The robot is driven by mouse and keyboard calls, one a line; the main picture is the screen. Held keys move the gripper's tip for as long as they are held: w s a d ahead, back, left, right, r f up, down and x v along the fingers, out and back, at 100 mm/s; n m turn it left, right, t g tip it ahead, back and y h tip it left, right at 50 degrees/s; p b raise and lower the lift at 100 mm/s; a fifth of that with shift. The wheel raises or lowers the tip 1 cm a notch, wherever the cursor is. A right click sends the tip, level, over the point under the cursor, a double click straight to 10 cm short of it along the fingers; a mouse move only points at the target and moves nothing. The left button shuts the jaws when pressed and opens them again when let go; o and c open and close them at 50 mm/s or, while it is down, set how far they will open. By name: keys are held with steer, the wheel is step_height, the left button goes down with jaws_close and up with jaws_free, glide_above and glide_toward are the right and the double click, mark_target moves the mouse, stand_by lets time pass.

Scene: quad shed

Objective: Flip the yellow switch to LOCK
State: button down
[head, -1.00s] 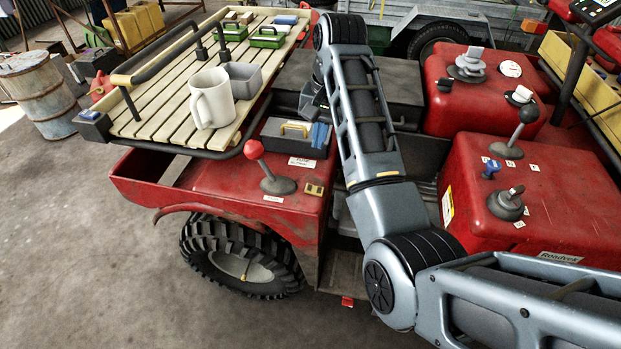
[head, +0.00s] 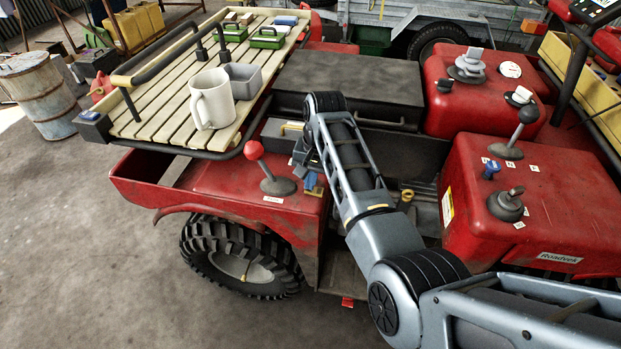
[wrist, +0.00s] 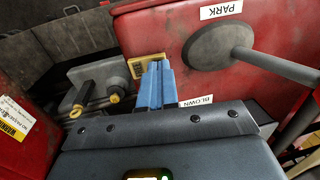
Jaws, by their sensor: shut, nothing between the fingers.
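A yellow switch plate (wrist: 141,67) with a dark middle sits on the red bodywork in the wrist view, just left of my blue fingertips. In the head view the yellow switch (head: 319,191) is small and partly covered by my gripper (head: 310,181). My gripper (wrist: 160,64) is shut and empty, its fingers beside the plate. I cannot tell whether they touch it. The switch's setting is not readable, and no LOCK mark is legible.
A red-knobbed lever (head: 254,151) stands close left of my gripper; its grey base (wrist: 208,47) is near a PARK label (wrist: 221,12) in the wrist view. Yellow-tipped controls (wrist: 115,97) stick out at left. A white mug (head: 212,99) stands on the slatted rack (head: 165,98).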

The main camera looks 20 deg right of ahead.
steer(key=shift+f, duration=0.15)
steer(key=shift+w+a+f, duration=0.1)
steer(key=shift+a+f, duration=0.05)
steer(key=shift+f, duration=0.05)
stand_by(0.3)
steer(key=shift+s+d+r+p, duration=0.2)
steer(key=shift+s+d+p, duration=0.35)
steer(key=shift+d+p, duration=0.2)
